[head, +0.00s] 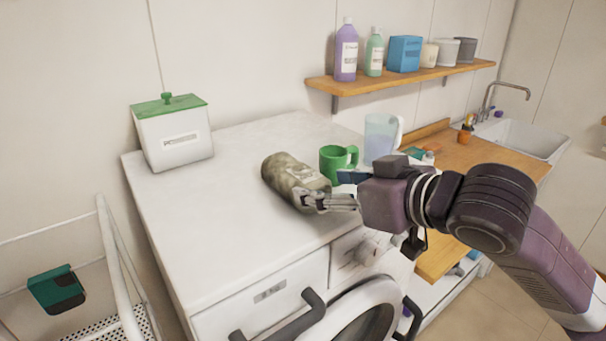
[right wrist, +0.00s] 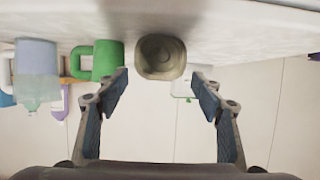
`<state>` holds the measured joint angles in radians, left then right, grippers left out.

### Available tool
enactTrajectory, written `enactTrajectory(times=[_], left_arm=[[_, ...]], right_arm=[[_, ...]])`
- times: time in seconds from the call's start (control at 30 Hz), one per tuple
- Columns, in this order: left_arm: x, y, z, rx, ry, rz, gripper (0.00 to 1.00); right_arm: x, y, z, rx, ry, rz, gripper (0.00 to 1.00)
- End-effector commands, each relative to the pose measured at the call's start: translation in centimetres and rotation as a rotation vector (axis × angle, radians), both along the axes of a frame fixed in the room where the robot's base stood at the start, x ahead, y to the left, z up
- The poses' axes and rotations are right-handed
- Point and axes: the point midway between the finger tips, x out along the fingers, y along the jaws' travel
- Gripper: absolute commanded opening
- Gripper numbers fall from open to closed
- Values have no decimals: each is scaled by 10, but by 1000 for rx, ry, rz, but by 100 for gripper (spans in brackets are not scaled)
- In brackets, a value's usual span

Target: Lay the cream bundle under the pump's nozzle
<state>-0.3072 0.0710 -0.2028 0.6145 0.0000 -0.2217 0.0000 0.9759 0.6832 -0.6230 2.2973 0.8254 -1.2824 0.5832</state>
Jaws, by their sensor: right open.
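A mottled beige-green roll (head: 292,176) lies on its side on the white machine top in the head view; it is the closest match for the cream bundle. My right gripper (head: 328,192) is open at the roll's near right end. In the right wrist view the roll's round end (right wrist: 160,57) shows ahead, between and beyond the open fingertips (right wrist: 160,86); no grip on it shows. I cannot make out a pump or a nozzle in either view. My left gripper is not in view.
A green mug (head: 337,160) and a clear bluish jug (head: 380,138) stand behind my right gripper. A white box with green lid (head: 172,135) stands at the back left. The white top (head: 200,230) is free at left and front. A wall shelf (head: 400,80) holds bottles.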

Motion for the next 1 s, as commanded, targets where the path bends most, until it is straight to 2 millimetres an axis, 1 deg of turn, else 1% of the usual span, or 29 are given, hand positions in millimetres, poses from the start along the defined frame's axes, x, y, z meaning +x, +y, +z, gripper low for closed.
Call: enactTrajectory(times=[0.1,0.23,0.37,0.5,0.57,0.7,0.8,1.0], left_arm=[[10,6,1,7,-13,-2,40],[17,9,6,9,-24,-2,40],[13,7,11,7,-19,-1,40],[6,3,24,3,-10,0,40],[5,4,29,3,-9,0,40],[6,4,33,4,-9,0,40],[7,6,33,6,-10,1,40],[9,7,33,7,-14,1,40]], right_arm=[[1,-1,-1,-8,11,-2,61],[9,6,-4,-6,14,-2,61],[20,15,-9,-6,15,-1,61],[34,28,-10,-6,14,0,61],[40,34,-12,-7,15,0,61],[54,43,-21,-7,12,-2,61],[57,45,-24,-7,11,-1,61],[57,46,-25,-7,9,-1,61]])
